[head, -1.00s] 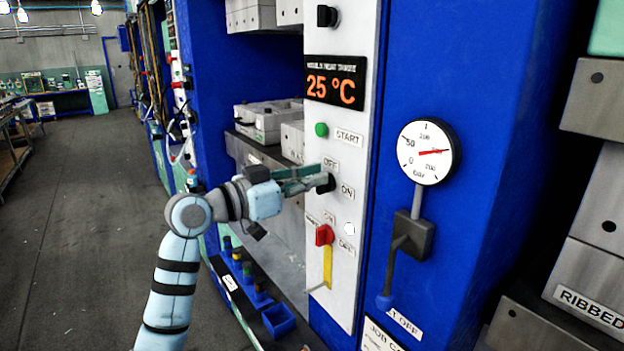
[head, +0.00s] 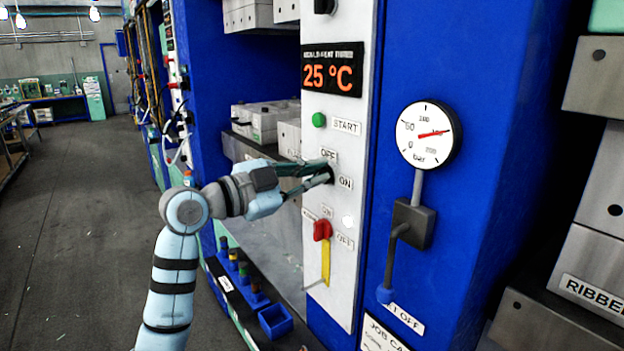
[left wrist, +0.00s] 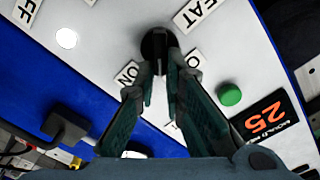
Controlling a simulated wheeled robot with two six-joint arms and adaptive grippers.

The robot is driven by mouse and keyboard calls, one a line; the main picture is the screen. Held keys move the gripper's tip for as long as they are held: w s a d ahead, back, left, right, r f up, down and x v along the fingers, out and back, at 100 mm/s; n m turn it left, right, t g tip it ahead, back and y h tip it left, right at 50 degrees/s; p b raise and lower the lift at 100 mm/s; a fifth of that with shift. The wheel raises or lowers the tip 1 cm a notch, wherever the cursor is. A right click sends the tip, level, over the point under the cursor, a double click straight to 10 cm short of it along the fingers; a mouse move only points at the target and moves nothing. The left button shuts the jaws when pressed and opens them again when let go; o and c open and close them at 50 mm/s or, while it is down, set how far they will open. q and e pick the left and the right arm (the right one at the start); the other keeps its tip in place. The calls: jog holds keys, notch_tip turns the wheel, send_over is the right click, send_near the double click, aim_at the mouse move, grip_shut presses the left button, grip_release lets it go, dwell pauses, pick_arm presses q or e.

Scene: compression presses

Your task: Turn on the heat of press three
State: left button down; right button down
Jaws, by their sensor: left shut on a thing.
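The heat switch is a round black knob (left wrist: 157,46) on the white panel, with a HEAT label (left wrist: 196,12) beside it in the left wrist view. My right gripper is in neither view.
The display (head: 333,70) reads 25 °C. A green START button (head: 319,120) is above the knob, and a red-topped lever (head: 322,231) with a yellow strip is below. A pressure gauge (head: 428,134) and a blue-ended lever (head: 388,292) are to the right. The aisle floor at left is clear.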

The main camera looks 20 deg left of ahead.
pick_arm(q)
jog(key=shift+s+d+f+m+b, duration=0.1)
jog(key=shift+f+m+b, duration=0.35)
jog(key=shift+m, duration=1.05)
jog(key=shift+d+f+m+b, duration=0.1)
jog(key=shift+m+b, duration=0.6)
jog(key=shift+m, duration=0.8)
jog(key=shift+s+f+m+b, duration=0.1)
jog(key=shift+f+m+b, duration=0.35)
jog(key=shift+m, duration=1.05)
jog(key=shift+r, duration=0.15)
jog(key=c, duration=1.7)
grip_release()
jog(key=shift+r, duration=0.1)
jog(key=v, duration=1.2)
jog(key=shift+s, duration=0.1)
